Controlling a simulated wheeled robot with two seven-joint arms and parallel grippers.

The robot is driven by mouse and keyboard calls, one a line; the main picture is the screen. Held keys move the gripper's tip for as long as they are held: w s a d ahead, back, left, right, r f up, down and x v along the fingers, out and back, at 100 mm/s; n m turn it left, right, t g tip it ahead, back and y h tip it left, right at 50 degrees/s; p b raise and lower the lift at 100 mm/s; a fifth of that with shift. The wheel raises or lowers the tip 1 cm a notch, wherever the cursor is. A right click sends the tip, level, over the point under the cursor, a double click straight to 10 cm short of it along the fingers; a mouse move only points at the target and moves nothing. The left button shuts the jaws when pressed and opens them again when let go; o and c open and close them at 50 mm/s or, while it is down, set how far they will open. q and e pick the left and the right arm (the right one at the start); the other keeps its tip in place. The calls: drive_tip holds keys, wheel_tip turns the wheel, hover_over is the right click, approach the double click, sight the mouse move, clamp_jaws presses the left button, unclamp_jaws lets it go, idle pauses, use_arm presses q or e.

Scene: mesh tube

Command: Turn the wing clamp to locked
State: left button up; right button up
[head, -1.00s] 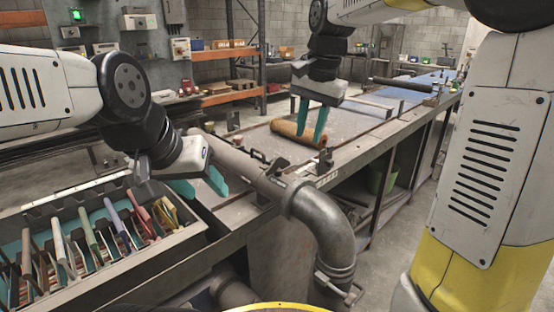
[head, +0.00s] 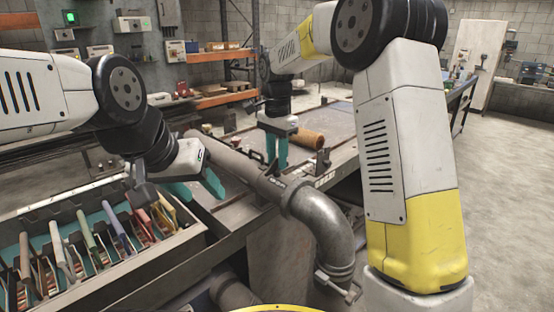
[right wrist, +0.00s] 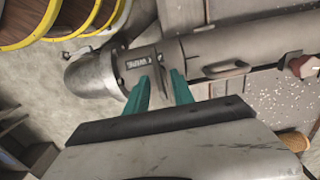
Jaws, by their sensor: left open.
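The wing clamp (right wrist: 140,62) is a grey band with a "WING" label on the pipe, beside the elbow, in the right wrist view. A thin dark wing (right wrist: 162,74) stands up from it between my right fingertips, with gaps visible on both sides. My right gripper (right wrist: 159,78) is open; in the head view its teal fingers (head: 276,160) hang just above the pipe and hide part of the clamp. My left gripper (head: 196,188) is open and empty, left of the pipe above the tray's right end. I cannot tell the wing's lock position.
The pipe elbow (head: 325,222) bends down at the bench's front. A second lever (right wrist: 225,69) and a red knob (right wrist: 303,66) lie further along the pipe. An orange-brown cylinder (head: 307,138) rests on the bench behind. A tray (head: 165,243) of coloured-handled tools stands at the left.

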drive_tip(key=shift+f, duration=0.45)
clamp_jaws()
